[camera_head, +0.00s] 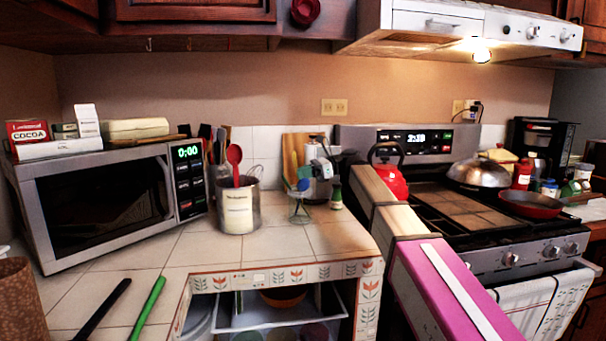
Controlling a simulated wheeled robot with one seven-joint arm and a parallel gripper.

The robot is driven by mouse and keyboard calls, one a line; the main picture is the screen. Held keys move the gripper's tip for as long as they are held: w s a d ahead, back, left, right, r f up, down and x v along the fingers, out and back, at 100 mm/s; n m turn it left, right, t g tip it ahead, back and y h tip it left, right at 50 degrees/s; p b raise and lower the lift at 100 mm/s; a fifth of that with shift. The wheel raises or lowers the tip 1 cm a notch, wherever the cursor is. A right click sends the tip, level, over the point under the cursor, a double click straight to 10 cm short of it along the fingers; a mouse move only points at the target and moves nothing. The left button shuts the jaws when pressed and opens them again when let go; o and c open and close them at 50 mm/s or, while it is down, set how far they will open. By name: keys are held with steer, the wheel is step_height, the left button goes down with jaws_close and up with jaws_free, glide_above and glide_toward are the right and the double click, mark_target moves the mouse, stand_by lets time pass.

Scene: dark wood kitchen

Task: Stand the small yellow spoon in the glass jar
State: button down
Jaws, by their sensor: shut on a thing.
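The glass jar (299,212) is a small clear vessel on the tiled counter, right of the metal pot. My arm reaches in from the lower right, and my grey gripper (304,185) is at its far end, just above the jar's mouth. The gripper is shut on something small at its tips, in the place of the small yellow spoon. The spoon's shape and yellow colour cannot be made out clearly at this size. Whether its lower end is inside the jar or above the rim, I cannot tell.
A metal pot (238,212) with a red spoon (235,158) and other utensils stands left of the jar. A small green bottle (336,196) is close on its right. A microwave (105,195) fills the left; a red kettle (394,183) sits on the stove.

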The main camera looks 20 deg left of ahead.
steer(key=c, duration=1.2)
jaws_free()
steer(key=shift+o, duration=0.2)
steer(key=v, duration=1)
steer(key=shift+w+d, duration=0.15)
steer(key=shift+d, duration=0.2)
